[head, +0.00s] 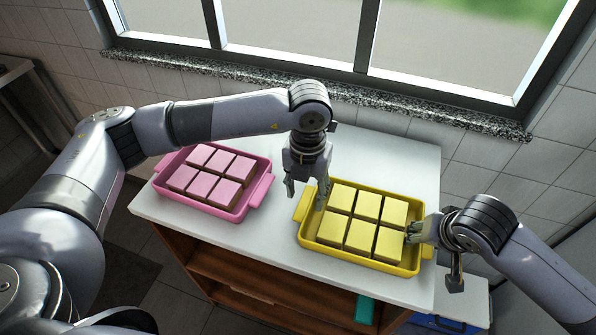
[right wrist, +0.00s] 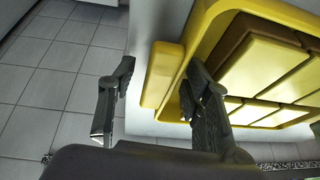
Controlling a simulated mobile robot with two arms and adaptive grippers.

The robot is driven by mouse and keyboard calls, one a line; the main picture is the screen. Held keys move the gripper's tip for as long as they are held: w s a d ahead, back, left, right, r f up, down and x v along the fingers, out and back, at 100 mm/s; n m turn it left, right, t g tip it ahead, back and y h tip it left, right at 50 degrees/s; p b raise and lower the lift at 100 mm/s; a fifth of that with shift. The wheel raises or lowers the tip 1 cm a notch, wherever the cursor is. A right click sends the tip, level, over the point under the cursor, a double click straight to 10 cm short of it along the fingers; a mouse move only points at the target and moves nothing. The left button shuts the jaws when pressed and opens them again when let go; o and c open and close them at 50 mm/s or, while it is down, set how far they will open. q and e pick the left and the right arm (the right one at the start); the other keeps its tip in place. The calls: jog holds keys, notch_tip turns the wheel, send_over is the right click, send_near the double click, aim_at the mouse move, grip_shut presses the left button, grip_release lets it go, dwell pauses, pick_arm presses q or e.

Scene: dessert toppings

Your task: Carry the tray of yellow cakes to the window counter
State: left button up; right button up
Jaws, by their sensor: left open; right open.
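The yellow tray (head: 311,240) holds several yellow cakes (head: 353,222) and stands on a white-topped cabinet (head: 266,248) below the window. My left gripper (head: 306,192) is open at the tray's left handle (head: 301,207), one finger on each side of it in the head view. My right gripper (head: 418,236) is open at the tray's right end. In the right wrist view, the right handle (right wrist: 160,76) lies between the open fingers, one finger over the tray's inside and one outside. Neither gripper is closed on a handle.
A pink tray (head: 261,190) with several pink cakes (head: 211,176) stands left of the yellow tray. A speckled stone sill (head: 300,90) runs under the window behind the cabinet. A teal thing (head: 365,309) shows on the shelf below the top.

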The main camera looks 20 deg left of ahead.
jog(key=shift+r, duration=0.1)
pick_arm(q)
notch_tip(320, 180, up, 8)
pick_arm(e)
jog(key=v, duration=1.1)
jog(key=shift+s+r, duration=0.2)
jog(key=shift+r, duration=0.2)
jog(key=shift+d+f, duration=0.1)
